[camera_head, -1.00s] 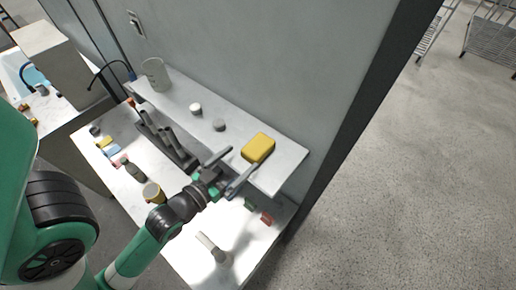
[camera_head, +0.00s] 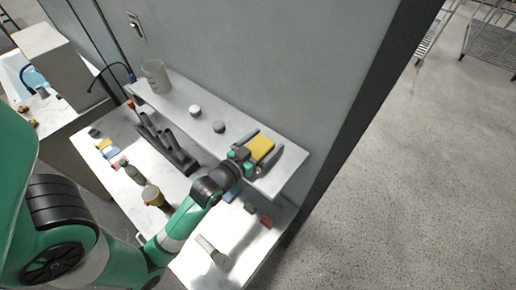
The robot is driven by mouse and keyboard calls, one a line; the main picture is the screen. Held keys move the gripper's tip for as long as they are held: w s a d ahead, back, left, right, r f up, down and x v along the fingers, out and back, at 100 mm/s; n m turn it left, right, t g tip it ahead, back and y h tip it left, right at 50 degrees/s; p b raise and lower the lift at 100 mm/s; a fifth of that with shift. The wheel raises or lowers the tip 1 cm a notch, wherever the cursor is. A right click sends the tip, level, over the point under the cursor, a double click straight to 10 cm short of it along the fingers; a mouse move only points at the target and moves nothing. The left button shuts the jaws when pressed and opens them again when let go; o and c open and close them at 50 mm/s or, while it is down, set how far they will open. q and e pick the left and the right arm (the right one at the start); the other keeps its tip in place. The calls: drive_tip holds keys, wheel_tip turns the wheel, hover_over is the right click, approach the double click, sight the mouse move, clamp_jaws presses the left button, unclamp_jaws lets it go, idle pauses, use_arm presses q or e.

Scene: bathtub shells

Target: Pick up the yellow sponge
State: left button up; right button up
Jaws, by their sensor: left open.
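The yellow sponge (camera_head: 261,148) is a rounded yellow block on the raised white shelf (camera_head: 284,172), near the shelf's right end. My left gripper (camera_head: 260,149) is at the sponge, with one dark finger on its far left side and the other on its near right side. The jaws are open around the sponge; I cannot tell whether a finger touches it. The gripper's body hides part of the shelf beside the sponge. My right gripper is not in view.
On the shelf stand a grey cup (camera_head: 155,75), a white round piece (camera_head: 195,111) and a grey one (camera_head: 219,127). The wall rises behind the shelf.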

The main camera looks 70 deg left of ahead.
use_arm(q)
drive_tip(key=c, duration=1.2)
drive_tip(key=shift+c, duration=0.2)
